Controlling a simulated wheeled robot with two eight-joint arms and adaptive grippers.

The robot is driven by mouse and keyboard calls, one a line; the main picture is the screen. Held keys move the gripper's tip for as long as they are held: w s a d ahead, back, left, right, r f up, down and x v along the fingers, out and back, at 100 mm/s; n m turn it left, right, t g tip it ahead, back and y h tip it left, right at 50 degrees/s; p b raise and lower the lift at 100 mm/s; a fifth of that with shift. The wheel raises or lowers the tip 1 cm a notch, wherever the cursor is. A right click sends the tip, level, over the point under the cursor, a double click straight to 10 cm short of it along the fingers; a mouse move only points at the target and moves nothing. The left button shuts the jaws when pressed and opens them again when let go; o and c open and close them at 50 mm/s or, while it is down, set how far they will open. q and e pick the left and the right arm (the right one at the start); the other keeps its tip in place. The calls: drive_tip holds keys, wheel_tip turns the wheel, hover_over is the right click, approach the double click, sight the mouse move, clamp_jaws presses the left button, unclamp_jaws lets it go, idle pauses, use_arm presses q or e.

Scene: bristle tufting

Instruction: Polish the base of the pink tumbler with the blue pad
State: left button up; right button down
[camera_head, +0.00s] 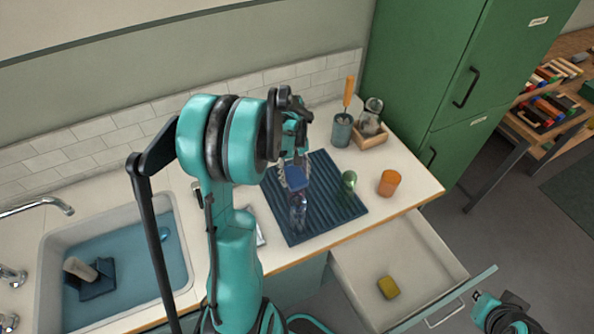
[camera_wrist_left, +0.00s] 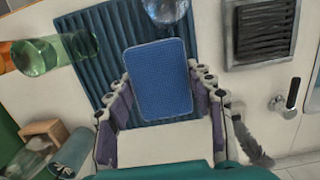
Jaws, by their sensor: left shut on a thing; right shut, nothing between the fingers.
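The blue pad (camera_head: 297,179) is held in my left gripper (camera_head: 293,168), above the ribbed dark mat. In the left wrist view the pad (camera_wrist_left: 158,80) sits flat between the two fingers of the gripper (camera_wrist_left: 160,108). A clear bluish tumbler (camera_head: 298,213) stands on the mat just below the pad; its rounded end shows in the wrist view (camera_wrist_left: 166,10). I cannot make out a clearly pink tumbler.
The dark ribbed mat (camera_head: 330,215) also bears a green glass (camera_head: 348,182). An orange cup (camera_head: 389,183), a brush holder (camera_head: 342,130) and a wooden caddy (camera_head: 371,135) stand nearby. An open drawer (camera_head: 420,250) holds a yellow sponge (camera_head: 388,287). The sink (camera_head: 165,285) is left.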

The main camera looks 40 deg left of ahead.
use_arm(q)
drive_tip(key=shift+s+f, duration=0.1)
drive_tip(key=shift+r+p, duration=0.4)
drive_tip(key=shift+r, duration=0.05)
drive_tip(key=shift+r+p, duration=1.65)
drive_tip(key=shift+r, duration=0.95)
drive_tip(key=shift+r+p, duration=1.05)
drive_tip(key=shift+r, duration=0.45)
drive_tip(key=shift+f, duration=0.1)
